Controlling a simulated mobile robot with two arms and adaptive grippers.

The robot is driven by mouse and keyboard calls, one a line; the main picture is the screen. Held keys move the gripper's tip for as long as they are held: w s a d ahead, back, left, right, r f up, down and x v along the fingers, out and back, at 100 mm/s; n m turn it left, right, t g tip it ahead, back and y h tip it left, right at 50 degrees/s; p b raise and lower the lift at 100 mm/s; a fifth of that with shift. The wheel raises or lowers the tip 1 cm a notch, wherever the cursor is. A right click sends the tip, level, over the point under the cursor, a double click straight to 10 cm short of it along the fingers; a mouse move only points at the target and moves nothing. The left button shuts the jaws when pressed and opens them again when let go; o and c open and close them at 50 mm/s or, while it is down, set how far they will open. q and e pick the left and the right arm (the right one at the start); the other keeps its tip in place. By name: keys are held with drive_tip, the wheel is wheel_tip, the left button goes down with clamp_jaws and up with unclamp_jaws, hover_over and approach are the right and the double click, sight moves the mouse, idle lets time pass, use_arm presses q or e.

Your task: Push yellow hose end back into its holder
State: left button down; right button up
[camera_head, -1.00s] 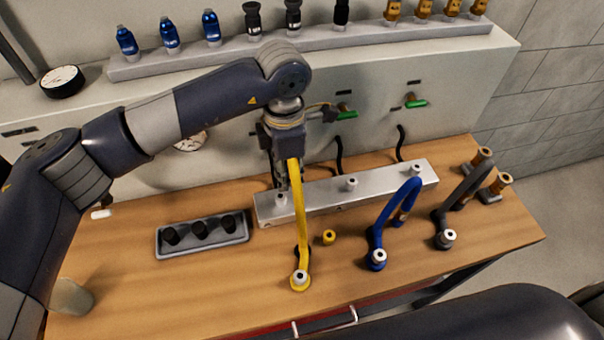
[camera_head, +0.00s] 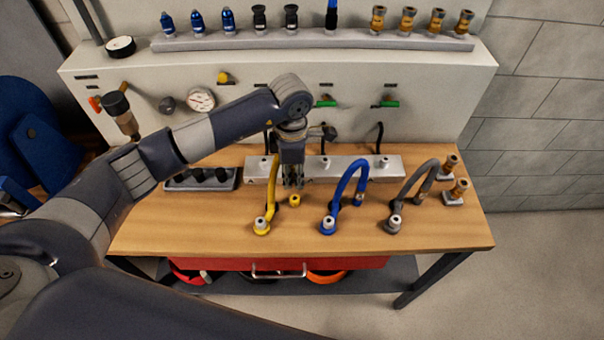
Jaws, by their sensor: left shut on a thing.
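The yellow hose (camera_head: 272,190) rises from a white-topped fitting (camera_head: 262,225) near the front of the wooden bench. Its upper part runs up to the left side of my left gripper (camera_head: 293,184). My right gripper is not in view.
A blue hose (camera_head: 345,185) and a grey hose (camera_head: 410,187) arch up to the right. The pale rail (camera_head: 345,170) lies behind them. A grey tray (camera_head: 182,186) with black pieces lies left. Brown fittings (camera_head: 452,163) stand at the right end. The bench front (camera_head: 420,232) is clear.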

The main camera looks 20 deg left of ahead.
sight(294, 185)
use_arm(q)
drive_tip(key=shift+w, duration=0.1)
drive_tip(key=shift+s+d+f, duration=0.1)
drive_tip(key=shift+s+f, duration=0.1)
drive_tip(key=shift+f, duration=0.05)
drive_tip(key=shift+f+b, duration=0.55)
drive_tip(key=shift+f, duration=0.1)
wheel_tip(294, 185, down, 2)
drive_tip(key=shift+f+b, duration=0.25)
drive_tip(key=shift+b, duration=0.45)
drive_tip(key=shift+f+b, duration=0.35)
drive_tip(key=shift+f, duration=0.35)
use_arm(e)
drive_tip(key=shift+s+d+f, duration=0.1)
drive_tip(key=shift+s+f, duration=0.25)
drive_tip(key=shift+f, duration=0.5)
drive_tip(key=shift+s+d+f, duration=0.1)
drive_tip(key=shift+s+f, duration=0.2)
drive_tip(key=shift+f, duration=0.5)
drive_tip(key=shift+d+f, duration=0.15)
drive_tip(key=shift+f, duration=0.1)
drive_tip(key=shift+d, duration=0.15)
